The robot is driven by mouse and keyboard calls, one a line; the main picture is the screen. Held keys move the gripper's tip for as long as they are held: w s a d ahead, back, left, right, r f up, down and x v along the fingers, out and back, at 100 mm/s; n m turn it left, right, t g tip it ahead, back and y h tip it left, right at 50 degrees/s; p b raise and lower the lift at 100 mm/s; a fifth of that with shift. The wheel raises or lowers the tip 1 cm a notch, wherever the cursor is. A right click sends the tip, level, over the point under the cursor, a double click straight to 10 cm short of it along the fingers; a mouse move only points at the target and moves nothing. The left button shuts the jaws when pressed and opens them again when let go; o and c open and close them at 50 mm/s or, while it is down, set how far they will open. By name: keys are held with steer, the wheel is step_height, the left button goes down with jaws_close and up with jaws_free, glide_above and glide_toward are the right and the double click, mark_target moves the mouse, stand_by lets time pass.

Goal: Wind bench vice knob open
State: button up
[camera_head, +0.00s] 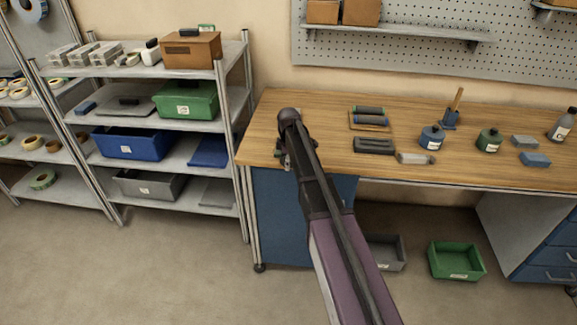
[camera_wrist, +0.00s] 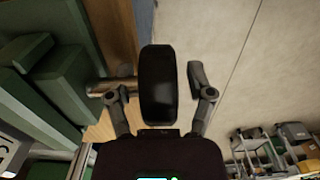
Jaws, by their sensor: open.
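In the wrist view a black, rounded knob (camera_wrist: 158,88) sits between the two fingers of my gripper (camera_wrist: 155,80). The fingers are spread, with a gap showing on each side of the knob. A bare metal screw (camera_wrist: 110,86) runs from the left towards the knob, behind the left finger. The dark green vice body (camera_wrist: 48,92) fills the left of that view. In the head view my gripper (camera_head: 284,154) is at the left end of the workbench, and my arm hides most of the vice and the knob there.
Shelving (camera_head: 235,100) with bins stands close on the left. A green crate (camera_head: 455,262) lies under the bench. Open floor is in front.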

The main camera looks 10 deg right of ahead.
stand_by(0.3)
jaws_close()
steer(key=shift+f+h, duration=0.1)
steer(key=shift+h, duration=0.4)
steer(key=h+b, duration=0.1)
steer(key=h, duration=0.1)
steer(key=g+h+b, duration=0.1)
steer(key=shift+s+d+f+g+h, duration=0.1)
steer(key=shift+f+g+h, duration=0.05)
steer(key=shift+g+h, duration=0.2)
steer(key=shift+g+h+b, duration=0.25)
steer(key=shift+h+b, duration=0.5)
steer(key=shift+h, duration=0.1)
steer(key=shift+s+d+r+h+b, duration=0.1)
steer(key=shift+r+h+b, duration=0.1)
steer(key=shift+h+b, duration=0.15)
